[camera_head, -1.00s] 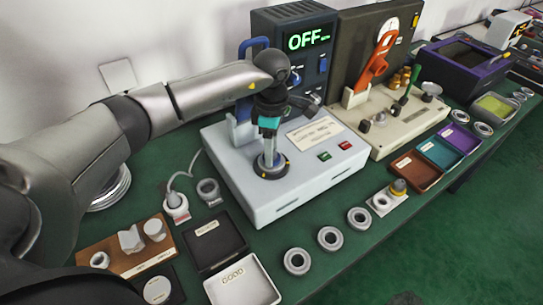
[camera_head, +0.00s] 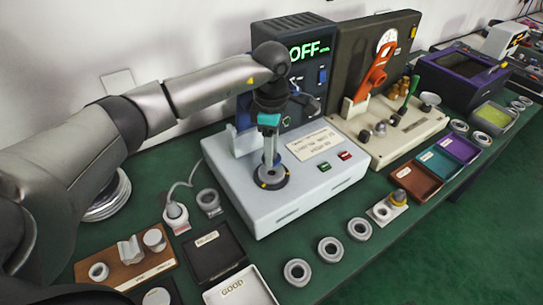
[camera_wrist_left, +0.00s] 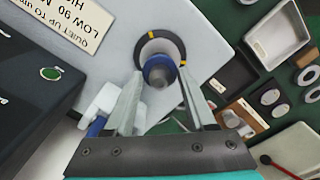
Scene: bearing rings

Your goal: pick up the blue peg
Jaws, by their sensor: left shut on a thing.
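The blue peg (camera_wrist_left: 154,65) shows in the left wrist view as a round blue body with a grey end, between my fingertips. It stands over the dark ring seat with yellow marks (camera_wrist_left: 178,42) on the white tester box. In the head view my left gripper (camera_head: 269,154) points straight down above that seat (camera_head: 272,180), its fingers hiding most of the peg. My left gripper is shut on the blue peg. I cannot tell whether the peg's lower end is clear of the seat. My right gripper is not in view.
The tester (camera_head: 300,205) has a panel reading OFF behind it. Bearing rings (camera_head: 330,249) lie along the front edge. A GOOD tray (camera_head: 240,290), a black tray (camera_head: 213,252) and a wooden block (camera_head: 125,272) stand at the front left. Coloured trays (camera_head: 416,183) lie right.

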